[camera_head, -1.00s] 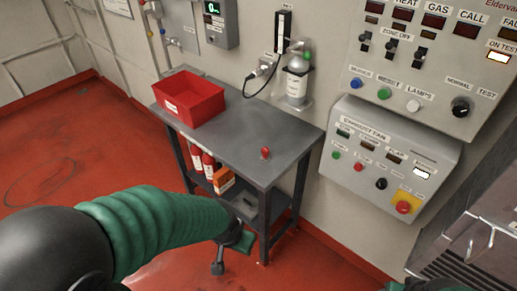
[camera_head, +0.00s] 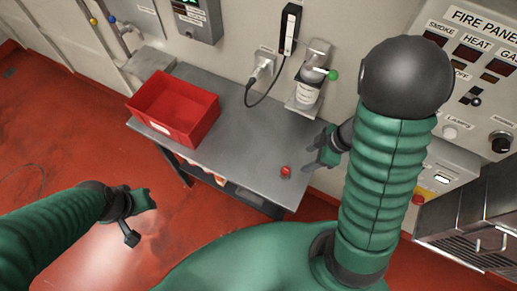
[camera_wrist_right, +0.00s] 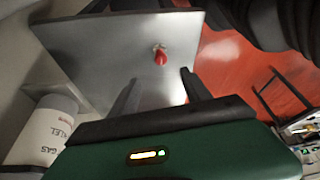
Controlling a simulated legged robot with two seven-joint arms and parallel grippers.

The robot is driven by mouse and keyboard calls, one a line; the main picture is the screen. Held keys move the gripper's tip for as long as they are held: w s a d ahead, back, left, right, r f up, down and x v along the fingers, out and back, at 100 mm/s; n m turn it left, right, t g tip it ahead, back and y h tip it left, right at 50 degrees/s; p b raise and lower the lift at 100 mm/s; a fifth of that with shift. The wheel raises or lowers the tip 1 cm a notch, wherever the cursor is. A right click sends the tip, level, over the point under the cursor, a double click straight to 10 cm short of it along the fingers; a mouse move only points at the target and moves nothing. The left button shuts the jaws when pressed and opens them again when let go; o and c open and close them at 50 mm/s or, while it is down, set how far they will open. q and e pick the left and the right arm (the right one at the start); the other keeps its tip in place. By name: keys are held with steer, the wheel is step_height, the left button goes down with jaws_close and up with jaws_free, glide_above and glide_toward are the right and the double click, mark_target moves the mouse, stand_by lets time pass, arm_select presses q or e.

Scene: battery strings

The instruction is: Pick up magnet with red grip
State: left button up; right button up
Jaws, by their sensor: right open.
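The magnet with a red grip (camera_head: 286,171) stands on the grey table near its right front end. It also shows in the right wrist view as a red grip (camera_wrist_right: 160,57) on the bare metal top, beyond and between my finger tips. My right gripper (camera_head: 318,160) is open and empty, a little to the right of the magnet and apart from it. Its two fingers (camera_wrist_right: 157,82) show dark in the right wrist view. My left gripper (camera_head: 142,215) hangs over the red floor, left of the table; its jaw opening is unclear.
The grey table (camera_head: 240,135) carries a red bin (camera_head: 175,108) at its left end. A gas cylinder (camera_head: 307,88) and a cable hang on the wall behind. Panels (camera_head: 470,60) fill the right wall. The table between bin and magnet is clear.

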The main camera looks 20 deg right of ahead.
steer(key=b, duration=0.4)
glide_toward(287, 170)
step_height(287, 170, down, 3)
steer(key=s, duration=0.1)
steer(key=w+f, duration=0.1)
steer(key=a+f+b, duration=0.1)
steer(key=w+a+f, duration=0.1)
steer(key=f, duration=0.1)
steer(key=shift+w+f+b, duration=0.15)
steer(key=shift+w+b, duration=0.15)
steer(key=shift+w, duration=0.05)
steer(key=b+x, duration=0.1)
steer(key=x, duration=0.3)
steer(key=shift+a, duration=0.1)
arm_select(q)
step_height(287, 170, down, 6)
steer(key=s, duration=0.1)
steer(key=shift+s+f, duration=0.2)
arm_select(e)
steer(key=shift+w, duration=0.2)
steer(key=shift+s, duration=0.15)
steer(key=c, duration=1)
arm_select(q)
steer(key=shift+s, duration=0.1)
arm_select(e)
jaws_close()
